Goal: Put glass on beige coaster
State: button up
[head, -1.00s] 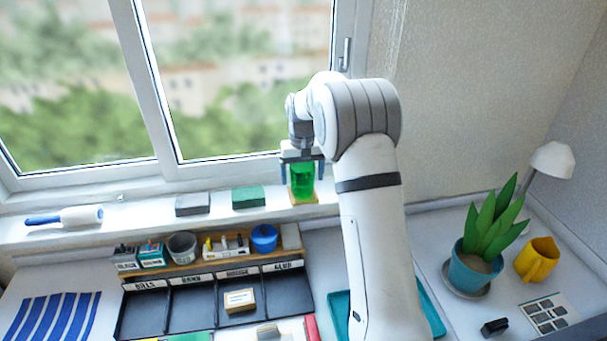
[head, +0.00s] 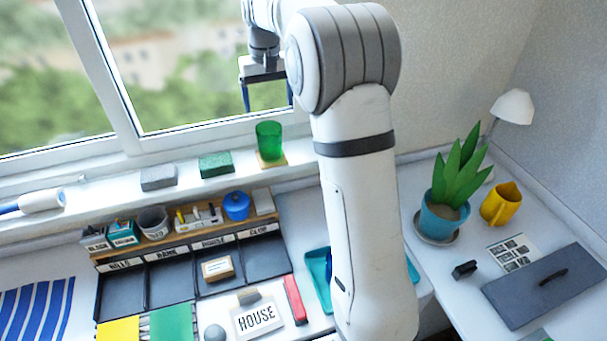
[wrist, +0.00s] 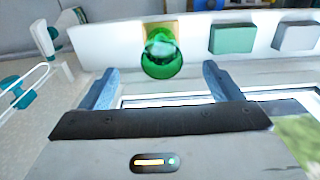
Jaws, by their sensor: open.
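The green glass (head: 269,141) stands upright on the beige coaster (head: 272,163) on the windowsill, to the right of the green and grey blocks. In the wrist view the glass (wrist: 161,54) shows beyond and between my fingers, with the coaster (wrist: 161,27) partly hidden behind it. My gripper (head: 268,110) is open and empty, raised above the sill and apart from the glass. Its two blue fingers (wrist: 159,84) are spread wide in the wrist view.
A green block (head: 216,165) and a grey block (head: 158,177) lie on the sill to the left. A desk organiser (head: 185,228) with labelled trays stands below. A potted plant (head: 452,190) and yellow mug (head: 500,204) are at right. The window frame is close to my gripper.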

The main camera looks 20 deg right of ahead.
jog(key=s+r+t, duration=0.1)
jog(key=s+r, duration=0.2)
jog(key=s, duration=1.4)
jog(key=s+f+t, duration=0.1)
jog(key=s+f, duration=0.2)
jog(key=s, duration=0.5)
jog(key=s+f, duration=0.4)
jog(key=s, duration=0.4)
jog(key=shift+s+d+f+t, duration=0.15)
jog(key=shift+s+d+t, duration=0.15)
jog(key=shift+s+t, duration=0.1)
